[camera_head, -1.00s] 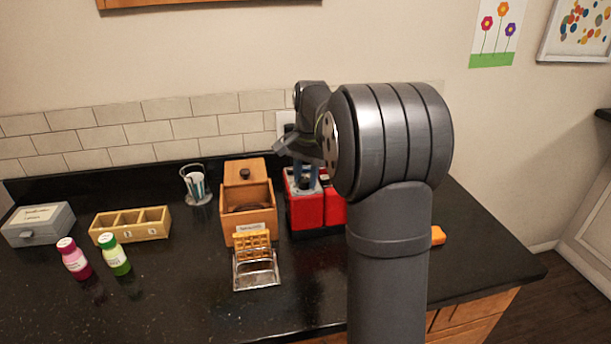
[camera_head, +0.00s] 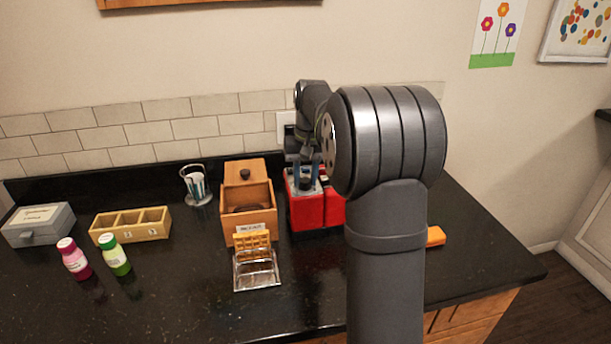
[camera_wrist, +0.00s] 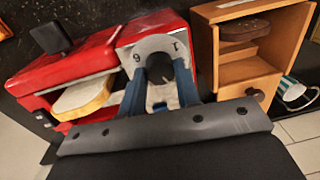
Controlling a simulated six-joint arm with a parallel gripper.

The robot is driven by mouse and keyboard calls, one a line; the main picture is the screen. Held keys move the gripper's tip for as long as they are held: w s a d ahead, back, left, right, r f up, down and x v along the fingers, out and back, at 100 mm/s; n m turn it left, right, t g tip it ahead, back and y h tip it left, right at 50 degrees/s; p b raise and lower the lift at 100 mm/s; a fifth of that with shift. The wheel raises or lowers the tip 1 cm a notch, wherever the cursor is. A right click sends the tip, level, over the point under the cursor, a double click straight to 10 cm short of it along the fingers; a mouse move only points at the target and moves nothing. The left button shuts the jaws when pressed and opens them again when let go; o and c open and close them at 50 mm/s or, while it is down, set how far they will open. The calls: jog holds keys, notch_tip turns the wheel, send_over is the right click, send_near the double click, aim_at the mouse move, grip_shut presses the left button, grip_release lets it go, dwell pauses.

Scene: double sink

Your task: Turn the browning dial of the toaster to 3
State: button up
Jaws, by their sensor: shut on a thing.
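The red toaster (camera_head: 307,210) stands on the black counter, partly hidden behind my arm. In the wrist view, the toaster (camera_wrist: 85,62) has a grey-white dial plate on its top, with the browning dial (camera_wrist: 158,74) at its middle. The figures 6 and 1 show on the plate; the other figures and the pointer are hidden or too small to read. My gripper (camera_wrist: 160,80) has its blue fingers on both sides of the dial and is shut on it. In the head view, my gripper (camera_head: 306,176) points down onto the toaster's top.
A bread slice (camera_wrist: 83,98) sits in the toaster slot, near a black lever (camera_wrist: 50,38). A wooden box (camera_head: 249,205) stands close to the left, with a toast rack (camera_head: 256,269) before it. A glass (camera_head: 196,186) stands behind.

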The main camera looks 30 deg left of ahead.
jog(key=shift+r, duration=0.1)
dwell(0.4)
jog(key=o, duration=1)
jog(key=shift+c, duration=0.2)
jog(key=shift+r, duration=0.1)
notch_tip(320, 180, up, 17)
jog(key=shift+w+d, duration=0.4)
jog(key=f, duration=1.1)
jog(key=a+f, duration=0.1)
jog(key=f, duration=0.5)
jog(key=shift+s+f, duration=0.2)
jog(key=shift+s, duration=0.2)
jog(key=shift+r, duration=0.1)
